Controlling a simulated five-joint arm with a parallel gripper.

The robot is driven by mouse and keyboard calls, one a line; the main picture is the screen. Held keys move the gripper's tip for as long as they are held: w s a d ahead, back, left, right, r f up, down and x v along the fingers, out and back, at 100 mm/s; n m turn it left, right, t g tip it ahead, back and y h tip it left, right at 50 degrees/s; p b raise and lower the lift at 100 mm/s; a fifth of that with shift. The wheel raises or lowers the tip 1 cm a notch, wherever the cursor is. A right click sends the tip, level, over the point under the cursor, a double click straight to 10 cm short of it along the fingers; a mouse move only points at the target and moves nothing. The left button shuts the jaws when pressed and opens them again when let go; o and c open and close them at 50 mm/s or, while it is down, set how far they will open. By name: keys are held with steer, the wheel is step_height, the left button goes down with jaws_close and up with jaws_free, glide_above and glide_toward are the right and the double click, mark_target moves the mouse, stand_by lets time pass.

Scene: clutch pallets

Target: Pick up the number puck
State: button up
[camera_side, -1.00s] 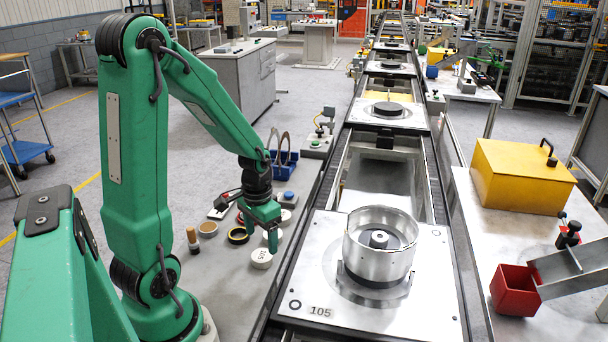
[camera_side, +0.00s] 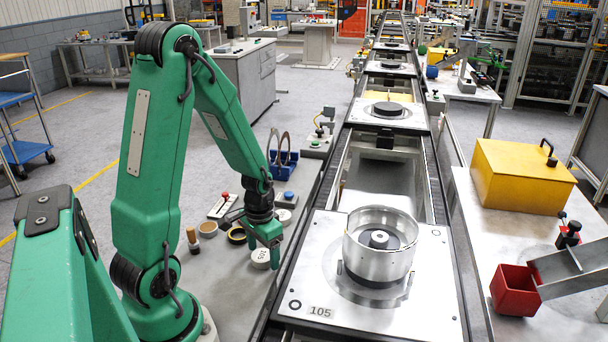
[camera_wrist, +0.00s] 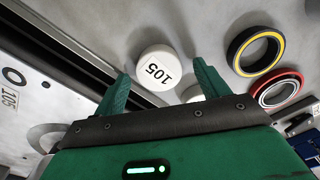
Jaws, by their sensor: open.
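The number puck, a short white cylinder marked 105 (camera_side: 260,260), stands on the grey bench left of the conveyor. In the wrist view the number puck (camera_wrist: 152,72) shows its top, with 105 reading tilted. My gripper (camera_side: 263,248) is open and low over the puck, its fingers pointing down; one finger partly covers the puck's right side. In the wrist view my gripper's two green fingers (camera_wrist: 160,84) stand apart on either side of the puck's near edge. I cannot tell how high the fingertips are above the bench. The jaws hold nothing.
A pallet labelled 105 (camera_side: 412,308) carries a silver drum (camera_side: 378,262) on the conveyor to the right.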

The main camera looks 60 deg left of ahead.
mark_target(264, 254)
steer(key=c, duration=1)
steer(key=shift+c, duration=0.2)
steer(key=shift+r, duration=0.15)
steer(key=shift+r, duration=1.4)
steer(key=d+r, duration=0.8)
steer(key=d, duration=0.3)
steer(key=shift+s+d, duration=0.3)
steer(key=shift+s, duration=0.05)
